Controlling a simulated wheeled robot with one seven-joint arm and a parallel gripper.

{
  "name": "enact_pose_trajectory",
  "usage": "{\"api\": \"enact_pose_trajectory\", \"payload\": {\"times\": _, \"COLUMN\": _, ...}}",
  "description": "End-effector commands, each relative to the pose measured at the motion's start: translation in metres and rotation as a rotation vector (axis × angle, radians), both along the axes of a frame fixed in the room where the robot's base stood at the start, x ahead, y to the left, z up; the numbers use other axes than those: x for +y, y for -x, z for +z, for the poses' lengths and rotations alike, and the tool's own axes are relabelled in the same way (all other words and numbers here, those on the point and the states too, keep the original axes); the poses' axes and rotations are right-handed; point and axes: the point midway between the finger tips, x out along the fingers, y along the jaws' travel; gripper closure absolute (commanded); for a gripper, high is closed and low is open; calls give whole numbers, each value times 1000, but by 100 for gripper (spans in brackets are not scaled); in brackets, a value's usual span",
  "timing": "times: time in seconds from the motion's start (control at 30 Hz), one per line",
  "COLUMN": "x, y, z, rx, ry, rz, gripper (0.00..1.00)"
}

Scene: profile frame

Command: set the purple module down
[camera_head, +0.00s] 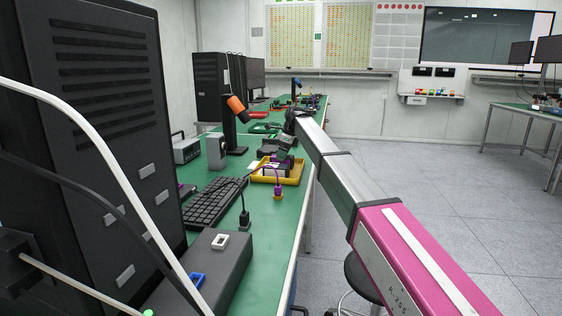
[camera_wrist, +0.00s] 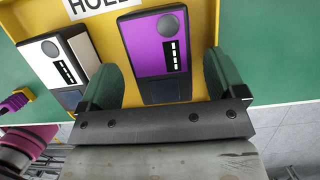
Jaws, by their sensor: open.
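The purple module (camera_wrist: 157,50) lies in the yellow tray (camera_wrist: 205,22), whose label partly reads "HOLD" in the wrist view. My gripper (camera_wrist: 165,88) is open, with one finger on each side of the module's near end. Whether the fingers touch it cannot be told. In the head view the yellow tray (camera_head: 293,180) sits on the green bench and a little purple of the module (camera_head: 284,161) shows. My gripper (camera_head: 284,150) is small and partly hidden there.
A white module (camera_wrist: 60,58) lies left of the purple one in the tray. A cable with a purple and yellow plug (camera_head: 278,190) hangs at the tray's near side. A keyboard (camera_head: 215,203), a grey box (camera_head: 187,149) and an orange-headed device (camera_head: 237,110) stand on the bench (camera_head: 268,240).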

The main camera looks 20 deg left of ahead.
Motion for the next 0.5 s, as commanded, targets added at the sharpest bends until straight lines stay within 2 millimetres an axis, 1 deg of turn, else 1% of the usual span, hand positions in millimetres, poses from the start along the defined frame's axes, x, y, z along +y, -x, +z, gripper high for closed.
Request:
{"api": "enact_pose_trajectory", "payload": {"times": 0.03, "x": -3, "y": -1, "z": 11, "rx": -1, "ry": -1, "rz": 0, "gripper": 11}}
{"api": "enact_pose_trajectory", "payload": {"times": 0.1, "x": -7, "y": -2, "z": 26, "rx": -2, "ry": -1, "rz": -1, "gripper": 11}}
{"api": "enact_pose_trajectory", "payload": {"times": 0.3, "x": -18, "y": -4, "z": 59, "rx": -1, "ry": -1, "rz": 0, "gripper": 11}}
{"api": "enact_pose_trajectory", "payload": {"times": 0.4, "x": -21, "y": -5, "z": 69, "rx": -1, "ry": 0, "rz": -1, "gripper": 11}}
{"api": "enact_pose_trajectory", "payload": {"times": 0.5, "x": -23, "y": -5, "z": 75, "rx": 0, "ry": 0, "rz": -1, "gripper": 11}}
